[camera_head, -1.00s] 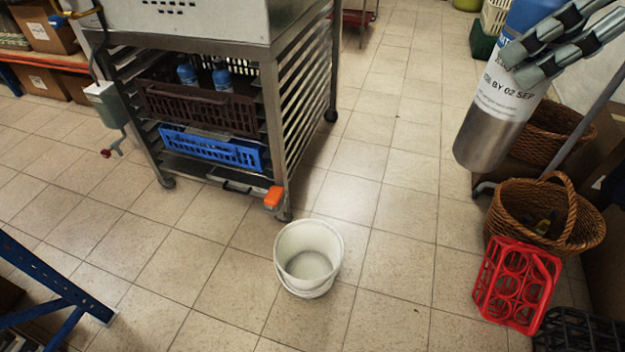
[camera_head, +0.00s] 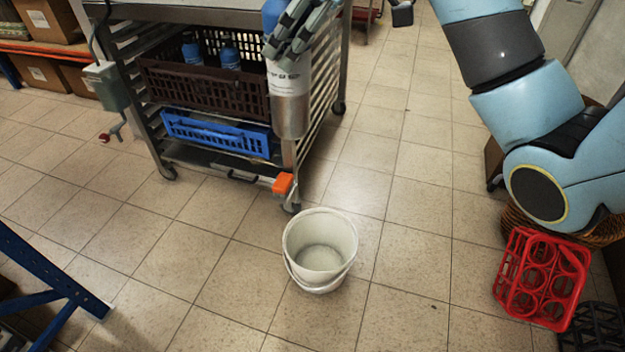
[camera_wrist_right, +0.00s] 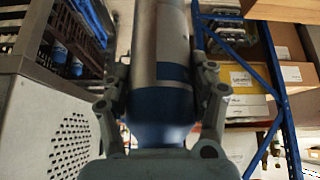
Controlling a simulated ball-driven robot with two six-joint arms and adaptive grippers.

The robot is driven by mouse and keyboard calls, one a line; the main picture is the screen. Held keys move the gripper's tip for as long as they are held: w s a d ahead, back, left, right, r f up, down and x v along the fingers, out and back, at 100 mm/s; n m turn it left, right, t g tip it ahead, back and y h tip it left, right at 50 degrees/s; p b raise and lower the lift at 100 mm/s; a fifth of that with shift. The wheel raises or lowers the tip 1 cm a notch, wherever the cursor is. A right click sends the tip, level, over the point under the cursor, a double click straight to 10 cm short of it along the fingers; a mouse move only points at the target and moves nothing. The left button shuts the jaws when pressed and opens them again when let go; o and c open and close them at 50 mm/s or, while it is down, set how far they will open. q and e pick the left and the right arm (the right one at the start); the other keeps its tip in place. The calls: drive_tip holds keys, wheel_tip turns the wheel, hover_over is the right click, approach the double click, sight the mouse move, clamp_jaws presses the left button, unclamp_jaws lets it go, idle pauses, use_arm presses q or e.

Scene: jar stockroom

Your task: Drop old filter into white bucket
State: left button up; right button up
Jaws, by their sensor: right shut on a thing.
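The old filter (camera_head: 290,108) is an upright cylinder with a blue top, a white label and a bare metal lower part. My right gripper (camera_head: 296,38) is shut around its blue upper part and holds it in the air. In the head view it hangs in front of the rack's front corner, above the bucket in the picture. The right wrist view shows the filter's silver and blue body (camera_wrist_right: 160,50) between the fingers (camera_wrist_right: 163,92). The white bucket (camera_head: 339,227) stands upright on the floor, apart from the filter, and looks empty. My left gripper is out of view.
A metal rack (camera_head: 165,160) holds a brown crate (camera_head: 200,88) with blue-topped bottles and a blue crate (camera_head: 215,133). A red bottle carrier (camera_head: 540,278) stands at the right below my right arm. Blue shelf legs (camera_head: 45,275) are at lower left. Floor around the bucket is clear.

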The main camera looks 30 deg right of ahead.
use_arm(q)
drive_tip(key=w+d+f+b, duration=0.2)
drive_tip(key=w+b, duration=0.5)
drive_tip(key=b, duration=0.5)
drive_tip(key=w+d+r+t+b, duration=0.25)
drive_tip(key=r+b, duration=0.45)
drive_tip(key=b, duration=0.6)
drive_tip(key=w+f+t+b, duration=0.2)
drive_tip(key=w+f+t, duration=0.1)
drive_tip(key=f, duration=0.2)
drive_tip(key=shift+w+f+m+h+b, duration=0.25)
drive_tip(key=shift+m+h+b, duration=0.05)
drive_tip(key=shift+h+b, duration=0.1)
use_arm(e)
drive_tip(key=w+d+f+m, duration=0.1)
drive_tip(key=d+f, duration=0.3)
drive_tip(key=f, duration=1.4)
drive_tip(key=w+d+f+m+t+h, duration=0.1)
drive_tip(key=w+d+f+m, duration=0.1)
drive_tip(key=f, duration=1.7)
drive_tip(key=w+d+f+m+h, duration=0.1)
drive_tip(key=w+d+f, duration=0.3)
drive_tip(key=f, duration=1.5)
drive_tip(key=shift+d+m+t, duration=0.3)
drive_tip(key=shift+d+m, duration=0.1)
drive_tip(key=shift+d, duration=1.2)
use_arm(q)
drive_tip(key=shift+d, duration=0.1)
use_arm(e)
drive_tip(key=shift+f, duration=0.1)
